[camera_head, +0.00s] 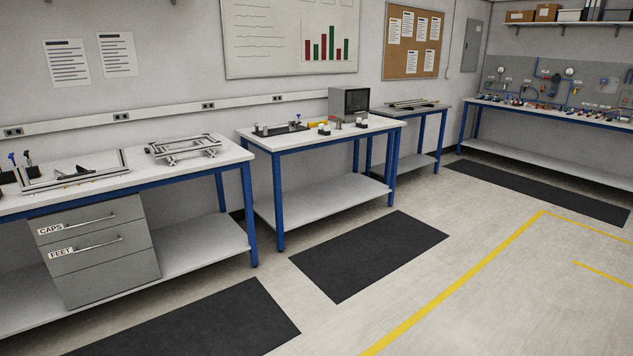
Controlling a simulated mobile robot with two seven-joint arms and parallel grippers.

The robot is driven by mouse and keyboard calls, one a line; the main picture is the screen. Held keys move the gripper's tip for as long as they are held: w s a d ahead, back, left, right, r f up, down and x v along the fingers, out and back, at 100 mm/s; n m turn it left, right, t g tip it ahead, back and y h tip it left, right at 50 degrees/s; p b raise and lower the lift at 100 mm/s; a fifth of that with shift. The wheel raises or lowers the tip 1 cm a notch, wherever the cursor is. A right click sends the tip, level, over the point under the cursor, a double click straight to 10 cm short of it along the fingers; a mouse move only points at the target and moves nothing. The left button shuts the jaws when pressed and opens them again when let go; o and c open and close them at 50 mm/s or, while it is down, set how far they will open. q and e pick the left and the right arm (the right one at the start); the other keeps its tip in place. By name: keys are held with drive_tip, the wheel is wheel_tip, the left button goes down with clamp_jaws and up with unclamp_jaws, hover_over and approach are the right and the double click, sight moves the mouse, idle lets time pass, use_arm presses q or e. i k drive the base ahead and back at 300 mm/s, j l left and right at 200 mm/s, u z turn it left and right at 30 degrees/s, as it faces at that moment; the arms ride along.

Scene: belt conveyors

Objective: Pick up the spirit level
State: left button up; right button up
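A small yellow object (318,123) lies towards the back of the middle workbench (300,139), left of a dark-screened box. It may be the spirit level, but it is too small and far off to be sure. Small black and white items stand in front of it and partly crowd it. Neither of my grippers shows in the head view.
The left workbench (222,157) carries metal frames (184,147) and has a grey drawer unit (105,277) below. A monitor-like box (349,104) stands on the middle bench. Dark mats (370,254) lie on the open floor in front. Another bench (560,108) stands far right.

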sight(310, 125)
drive_tip(key=i+j+z, duration=0.1)
drive_tip(key=i+z, duration=0.3)
drive_tip(key=i, duration=1.55)
drive_tip(key=i+u, duration=0.1)
drive_tip(key=i, duration=0.4)
drive_tip(key=i+u, duration=0.1)
drive_tip(key=i, duration=0.45)
drive_tip(key=i+l+u, duration=0.1)
drive_tip(key=i, duration=0.4)
drive_tip(key=i+l+u, duration=0.1)
drive_tip(key=i, duration=0.45)
drive_tip(key=i+l+u, duration=0.1)
drive_tip(key=i+l, duration=0.15)
drive_tip(key=i, duration=0.25)
